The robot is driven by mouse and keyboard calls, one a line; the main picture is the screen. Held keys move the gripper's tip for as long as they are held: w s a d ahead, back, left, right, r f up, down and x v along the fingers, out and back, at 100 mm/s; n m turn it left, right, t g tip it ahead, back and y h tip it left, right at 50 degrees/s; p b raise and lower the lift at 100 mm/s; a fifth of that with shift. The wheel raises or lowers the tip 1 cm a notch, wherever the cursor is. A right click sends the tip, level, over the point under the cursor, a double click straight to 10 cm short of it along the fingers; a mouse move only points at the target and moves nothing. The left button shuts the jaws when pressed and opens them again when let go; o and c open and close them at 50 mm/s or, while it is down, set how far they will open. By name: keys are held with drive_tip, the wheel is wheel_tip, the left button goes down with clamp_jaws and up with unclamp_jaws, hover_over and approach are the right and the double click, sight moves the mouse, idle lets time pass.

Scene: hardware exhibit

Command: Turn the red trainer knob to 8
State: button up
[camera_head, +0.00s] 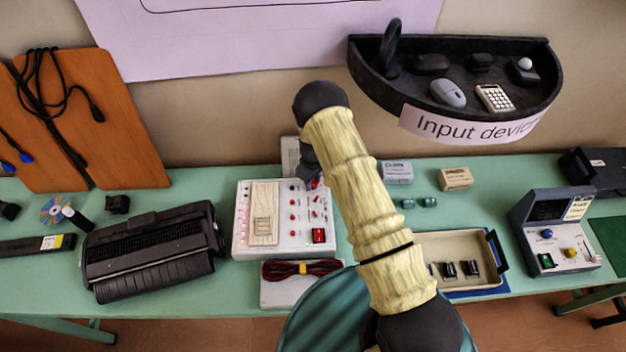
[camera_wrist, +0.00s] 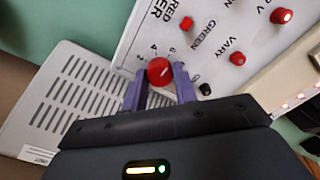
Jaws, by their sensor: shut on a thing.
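The white trainer panel (camera_head: 272,247) stands on the green table, left of my arm in the head view. In the wrist view, the red knob (camera_wrist: 159,69) sits on its panel (camera_wrist: 205,40) beside printed numbers 2, 4 and 6. A faint light mark shows on the knob, but I cannot read its setting surely. My gripper (camera_wrist: 159,77) is shut on the red knob, with one purple finger on each side. In the head view my arm mostly hides the knob and the fingers.
Other red knobs (camera_wrist: 237,58) and a small black knob (camera_wrist: 205,89) are close by on the panel. A grey slotted box (camera_wrist: 70,95) lies beside the trainer. A coiled cable (camera_head: 300,269) lies in front. A tray (camera_head: 465,243) stands right of my arm.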

drive_tip(key=shift+f+b, duration=0.1)
drive_tip(key=shift+b, duration=0.2)
drive_tip(key=m+b, duration=0.3)
drive_tip(key=shift+f, duration=0.1)
drive_tip(key=m+b, duration=0.3)
drive_tip(key=shift+m, duration=0.4)
drive_tip(key=shift+r+m+b, duration=0.2)
drive_tip(key=shift+m+b, duration=0.35)
drive_tip(key=shift+m, duration=0.55)
drive_tip(key=o, duration=1)
drive_tip(key=shift+c, duration=0.2)
drive_tip(key=shift+r, duration=0.1)
wheel_tip(320, 180, up, 17)
drive_tip(key=b, duration=0.4)
drive_tip(key=shift+r, duration=0.15)
